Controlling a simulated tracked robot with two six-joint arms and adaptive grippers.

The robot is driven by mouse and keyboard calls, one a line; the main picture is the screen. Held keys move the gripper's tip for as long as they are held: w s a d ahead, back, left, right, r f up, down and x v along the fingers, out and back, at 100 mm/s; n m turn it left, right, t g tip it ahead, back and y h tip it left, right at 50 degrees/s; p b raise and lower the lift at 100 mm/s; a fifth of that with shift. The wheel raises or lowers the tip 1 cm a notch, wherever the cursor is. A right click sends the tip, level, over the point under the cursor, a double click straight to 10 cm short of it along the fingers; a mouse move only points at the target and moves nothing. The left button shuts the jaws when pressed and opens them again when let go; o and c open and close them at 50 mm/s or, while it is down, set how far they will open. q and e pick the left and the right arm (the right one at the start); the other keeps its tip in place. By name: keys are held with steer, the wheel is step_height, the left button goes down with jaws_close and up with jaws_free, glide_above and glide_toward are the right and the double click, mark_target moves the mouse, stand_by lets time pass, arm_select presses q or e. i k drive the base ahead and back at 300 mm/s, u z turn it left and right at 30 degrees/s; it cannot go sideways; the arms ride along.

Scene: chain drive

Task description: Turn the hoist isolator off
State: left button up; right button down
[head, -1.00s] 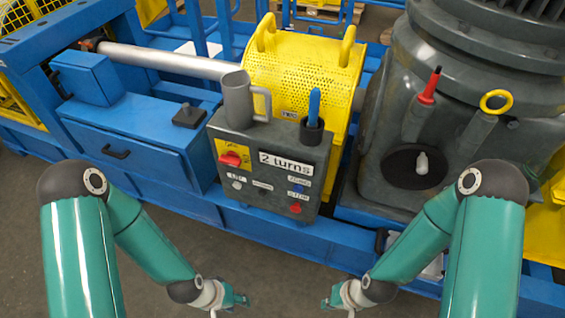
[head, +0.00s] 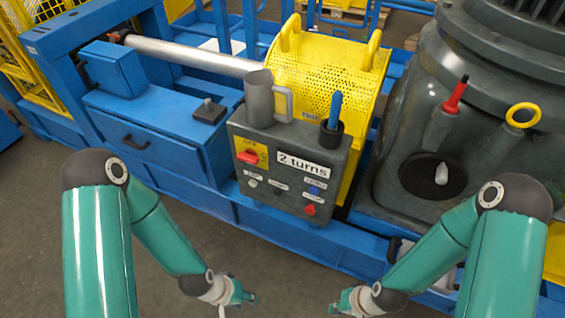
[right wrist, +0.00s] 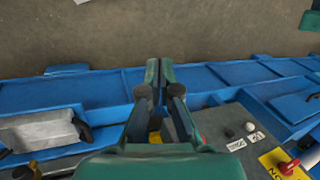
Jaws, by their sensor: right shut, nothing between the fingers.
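The hoist isolator is a red rotary knob (head: 247,156) on a yellow plate (head: 262,148), at the upper left of the dark grey control box (head: 310,172). The knob also shows in the right wrist view (right wrist: 288,167) at the lower right. The lettering beside it is too small to read fully in the head view. My left gripper (head: 248,298) is low in front of the box, apart from it; its fingers are too small to judge. My right gripper (head: 336,308) is shut and empty, below and to the right of the box. Its fingers (right wrist: 160,68) point away from the knob.
A grey mug (head: 259,100) and a dark cup holding a blue tool (head: 333,115) stand on the box. A blue frame rail (head: 345,243) runs in front. Floor before it is clear.

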mark_target(250, 157)
steer(key=u, duration=0.3)
steer(key=k, duration=1)
steer(key=u, duration=0.9)
steer(key=i, duration=1.3)
steer(key=z, duration=0.7)
